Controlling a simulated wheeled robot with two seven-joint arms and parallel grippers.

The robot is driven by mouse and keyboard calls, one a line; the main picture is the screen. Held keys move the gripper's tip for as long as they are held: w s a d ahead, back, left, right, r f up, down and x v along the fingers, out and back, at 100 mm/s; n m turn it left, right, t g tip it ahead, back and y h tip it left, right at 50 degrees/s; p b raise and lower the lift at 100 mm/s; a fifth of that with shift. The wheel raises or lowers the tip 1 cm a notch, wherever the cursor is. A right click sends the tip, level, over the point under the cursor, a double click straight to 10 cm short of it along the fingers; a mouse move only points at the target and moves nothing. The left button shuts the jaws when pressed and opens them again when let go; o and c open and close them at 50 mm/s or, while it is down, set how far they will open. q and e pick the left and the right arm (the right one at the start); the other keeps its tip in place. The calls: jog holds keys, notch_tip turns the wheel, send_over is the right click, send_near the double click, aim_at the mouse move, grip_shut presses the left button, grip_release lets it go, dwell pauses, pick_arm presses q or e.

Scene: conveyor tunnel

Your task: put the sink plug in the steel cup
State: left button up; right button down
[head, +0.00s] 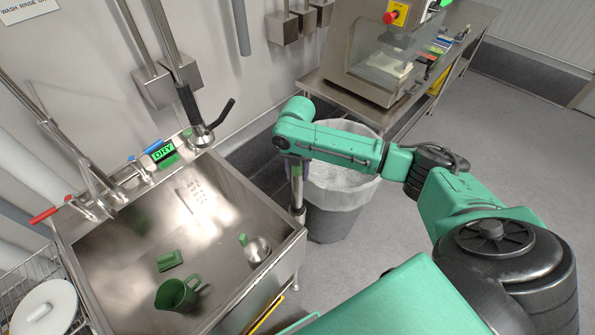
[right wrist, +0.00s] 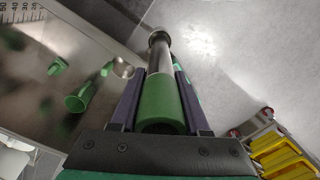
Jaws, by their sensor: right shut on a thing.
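My right gripper (head: 296,176) is shut on the sink plug, a long steel tube with a green grip. In the right wrist view, the sink plug (right wrist: 160,95) lies between the two dark fingers of the right gripper (right wrist: 160,92), its dark far end pointing away. In the head view it hangs roughly upright beside the sink's right edge. The steel cup (head: 259,250), with a green part beside it, is in the sink, left of and below the gripper; it also shows in the right wrist view (right wrist: 124,69). My left gripper is out of view.
The steel sink (head: 125,255) also holds a green jug (head: 178,294) and a small green block (head: 169,261). A lined bin (head: 335,220) stands under my right forearm.

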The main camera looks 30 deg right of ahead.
aim_at(298, 191)
dwell(0.3)
jog(key=shift+f+b, duration=2.6)
jog(key=shift+f, duration=2)
jog(key=shift+c, duration=1.5)
grip_release()
notch_tip(298, 191, up, 15)
jog(key=shift+f+b, duration=0.2)
jog(key=shift+b, duration=0.75)
